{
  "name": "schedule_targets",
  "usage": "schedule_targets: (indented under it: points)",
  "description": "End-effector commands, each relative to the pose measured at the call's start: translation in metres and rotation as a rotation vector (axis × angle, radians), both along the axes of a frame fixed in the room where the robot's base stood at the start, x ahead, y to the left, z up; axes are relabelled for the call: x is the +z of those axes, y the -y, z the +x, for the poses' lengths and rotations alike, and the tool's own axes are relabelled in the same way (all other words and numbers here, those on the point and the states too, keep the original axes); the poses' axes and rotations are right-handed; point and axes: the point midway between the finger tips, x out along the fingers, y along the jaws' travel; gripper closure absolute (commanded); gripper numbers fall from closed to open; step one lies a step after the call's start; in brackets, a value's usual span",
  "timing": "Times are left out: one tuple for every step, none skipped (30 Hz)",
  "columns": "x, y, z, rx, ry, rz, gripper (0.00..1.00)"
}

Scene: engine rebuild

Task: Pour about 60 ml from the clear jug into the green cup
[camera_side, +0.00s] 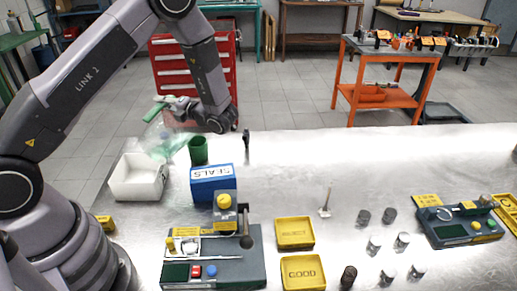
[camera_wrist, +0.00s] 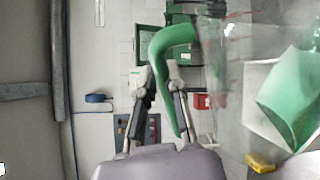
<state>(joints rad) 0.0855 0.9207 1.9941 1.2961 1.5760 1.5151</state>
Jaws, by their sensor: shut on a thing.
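My gripper (camera_side: 180,105) is shut on the green handle of the clear jug (camera_side: 160,143). The jug hangs tilted in the air above the white bin and left of the green cup (camera_side: 198,151). A pale green tint shows in its lower part. The green cup stands upright behind the blue SEALS box, apart from the gripper. In the wrist view, the green handle (camera_wrist: 165,58) passes between the fingers (camera_wrist: 158,84), and the transparent wall fills the right side. A green patch there may be liquid or the cup; I cannot tell.
A white bin (camera_side: 121,187) stands below the jug. The blue SEALS box (camera_side: 213,187) is in front of the cup. A dark upright post (camera_side: 247,147) stands right of the cup. Yellow trays (camera_side: 295,233) and small metal parts lie further right. The table's back right is clear.

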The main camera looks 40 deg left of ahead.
Motion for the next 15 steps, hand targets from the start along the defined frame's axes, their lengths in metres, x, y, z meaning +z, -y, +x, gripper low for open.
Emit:
schedule_targets:
  points:
    - [0.0002, -0.0003, 0.001, 0.001, -0.005, 0.0, 1.0]
    - [0.0003, -0.0003, 0.0006, 0.0, -0.005, 0.0, 1.0]
    - [0.0003, -0.0002, -0.0008, 0.0, -0.006, 0.0, 1.0]
    - [0.0002, -0.0002, -0.0004, 0.0, -0.006, 0.0, 1.0]
    - [0.0002, -0.0001, -0.0009, 0.0, -0.007, 0.0, 1.0]
    - [0.0001, 0.0, -0.0021, 0.0, -0.008, -0.001, 1.0]
    - [0.0001, -0.0001, -0.0016, 0.0, -0.008, -0.001, 1.0]
    - [0.0001, 0.0001, -0.0026, 0.0, -0.008, -0.001, 1.0]
    - [0.0001, 0.0002, -0.0039, -0.001, -0.008, -0.001, 1.0]
    - [0.0, 0.0003, -0.0036, -0.001, -0.007, -0.001, 1.0]
    - [0.0001, 0.0003, -0.0045, -0.001, -0.007, -0.001, 1.0]
    - [0.0001, 0.0007, -0.0059, -0.001, -0.008, -0.001, 1.0]
    - [0.0, 0.0006, -0.0056, -0.001, -0.007, -0.001, 1.0]
    - [0.0001, 0.0008, -0.0066, -0.001, -0.007, -0.001, 1.0]
    - [0.0001, 0.001, -0.0074, -0.001, -0.008, -0.001, 1.0]
